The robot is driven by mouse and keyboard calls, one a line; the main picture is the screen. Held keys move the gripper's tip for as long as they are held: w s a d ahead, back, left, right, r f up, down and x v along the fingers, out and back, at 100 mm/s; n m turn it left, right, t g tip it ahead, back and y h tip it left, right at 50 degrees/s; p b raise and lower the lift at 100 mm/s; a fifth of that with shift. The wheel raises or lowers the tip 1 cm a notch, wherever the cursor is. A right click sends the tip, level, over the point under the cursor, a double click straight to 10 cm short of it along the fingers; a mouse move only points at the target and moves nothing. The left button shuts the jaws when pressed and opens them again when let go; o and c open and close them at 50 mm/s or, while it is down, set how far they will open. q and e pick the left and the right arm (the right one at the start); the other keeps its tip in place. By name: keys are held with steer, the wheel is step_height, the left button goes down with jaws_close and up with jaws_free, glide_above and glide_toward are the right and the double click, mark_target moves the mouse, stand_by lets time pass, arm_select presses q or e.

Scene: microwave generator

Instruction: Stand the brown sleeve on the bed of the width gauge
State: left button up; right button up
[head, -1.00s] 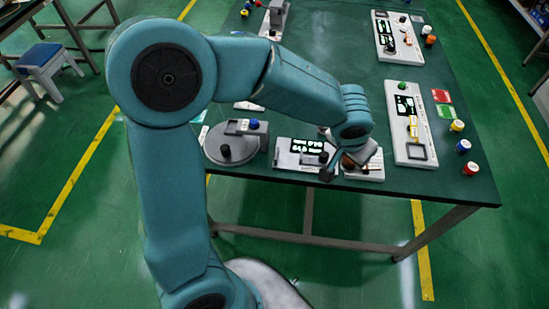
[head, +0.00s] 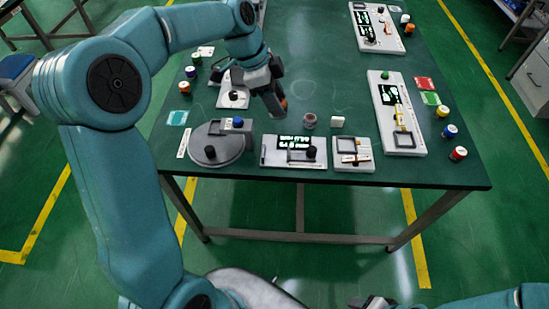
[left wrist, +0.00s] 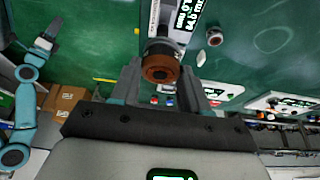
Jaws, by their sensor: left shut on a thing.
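My left gripper (head: 276,104) is shut on the brown sleeve (head: 284,103), above the table left of its middle. In the left wrist view the sleeve (left wrist: 160,68) shows end-on between the two fingers, its round opening towards the camera. A low white device with a lit display and a black knob (head: 293,151), apparently the width gauge, lies at the table's front edge. It may be the display device beyond the sleeve in the left wrist view (left wrist: 181,20). My right gripper (head: 372,302) barely shows at the bottom edge; its fingers are unclear.
A grey-brown ring (head: 310,121) and a white block (head: 337,121) stand behind the gauge. A round grey turntable (head: 222,157) is left of it, a small white plate device (head: 352,154) right of it. A long display device (head: 397,112) lies further right.

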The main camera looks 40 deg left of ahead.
arm_select(q)
steer(key=shift+w+a+r+m, duration=0.2)
steer(key=shift+a+r+m, duration=0.1)
steer(key=shift+m, duration=0.3)
steer(key=shift+g, duration=0.3)
glide_above(281, 158)
steer(key=s+a, duration=0.1)
steer(key=a, duration=0.1)
step_height(281, 158, down, 14)
steer(key=shift+m, duration=0.3)
step_height(281, 158, down, 5)
steer(key=shift+f+p, duration=0.15)
steer(key=shift+p, duration=0.5)
steer(key=shift+f, duration=0.15)
steer(key=shift+f+b, duration=0.2)
steer(key=shift+b, duration=0.1)
steer(key=o, duration=1.1)
steer(key=shift+r, duration=0.1)
